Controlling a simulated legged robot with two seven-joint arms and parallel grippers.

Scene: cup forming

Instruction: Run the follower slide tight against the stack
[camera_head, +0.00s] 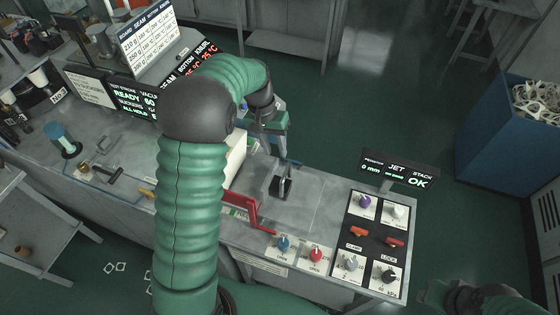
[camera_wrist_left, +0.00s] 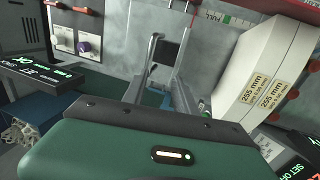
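The stack, a white block (camera_head: 236,156), stands on the bench, partly hidden behind my left arm. In the left wrist view it is a pale block (camera_wrist_left: 262,70) labelled 255 mm at the right. The follower slide looks like the dark block with a metal bracket (camera_head: 281,185), right of the stack. In the left wrist view its black pad (camera_wrist_left: 165,52) shows beyond my fingers, apart from the stack. My left gripper (camera_head: 275,148) is above and behind the slide, its fingers (camera_wrist_left: 168,88) apart with nothing clearly between them. My right gripper (camera_head: 440,294) is at the lower right edge, its fingers unclear.
A red lever (camera_head: 243,208) stands at the bench's front edge. A control panel (camera_head: 375,235) with knobs and red switches is at the right, behind it a display (camera_head: 398,172) reading 0 mm and OK. A blue bin (camera_head: 505,130) stands on the floor.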

